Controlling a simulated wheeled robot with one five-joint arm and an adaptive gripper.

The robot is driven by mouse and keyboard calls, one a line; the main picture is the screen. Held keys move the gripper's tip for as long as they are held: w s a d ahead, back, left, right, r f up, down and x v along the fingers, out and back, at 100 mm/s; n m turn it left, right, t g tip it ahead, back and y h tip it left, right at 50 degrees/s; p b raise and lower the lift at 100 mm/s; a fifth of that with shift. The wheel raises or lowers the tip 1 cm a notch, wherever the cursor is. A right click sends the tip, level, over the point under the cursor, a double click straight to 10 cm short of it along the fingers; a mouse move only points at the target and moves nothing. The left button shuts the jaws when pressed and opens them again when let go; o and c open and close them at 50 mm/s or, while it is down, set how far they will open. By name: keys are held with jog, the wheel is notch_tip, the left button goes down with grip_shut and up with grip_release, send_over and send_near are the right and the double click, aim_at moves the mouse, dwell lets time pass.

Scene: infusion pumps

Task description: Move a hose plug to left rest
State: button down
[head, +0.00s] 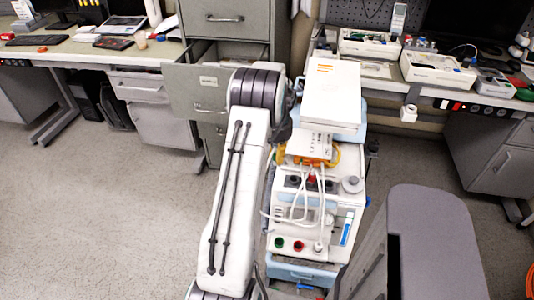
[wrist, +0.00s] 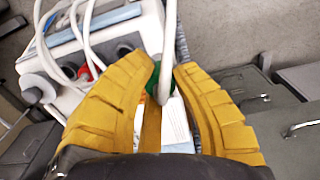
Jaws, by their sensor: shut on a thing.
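In the wrist view my gripper (wrist: 166,67) has its two yellow fingers closed around a green hose plug (wrist: 156,84). A white hose (wrist: 168,35) runs up from it. The fingers cover part of the plug, and I cannot tell whether it touches a surface. The pump unit (head: 345,215) stands in the middle of the head view with several looping white hoses. A red plug (head: 311,179) sits between dark sockets on its upper panel. A green round part (head: 278,243) and a red one (head: 298,246) show low on its front. I cannot clearly pick out the left rest.
A white box-shaped body (head: 332,92) is above the pump unit. A grey cabinet with an open drawer (head: 200,95) stands behind at left. Desks with equipment flank it. A grey chair-like back (head: 435,235) stands close at right. The floor at left (head: 100,220) is clear.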

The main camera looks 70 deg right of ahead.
jog(key=s+d, duration=0.1)
jog(key=s, duration=0.5)
jog(key=shift+s+d+f+b, duration=0.1)
jog(key=shift+f+b, duration=0.6)
jog(key=shift+f, duration=0.55)
jog(key=shift+s+f+b, duration=0.1)
jog(key=shift+f+b, duration=0.6)
jog(key=shift+f, duration=0.55)
jog(key=shift+f+b, duration=1.15)
jog(key=shift+f, duration=0.5)
jog(key=c, duration=1.1)
grip_release()
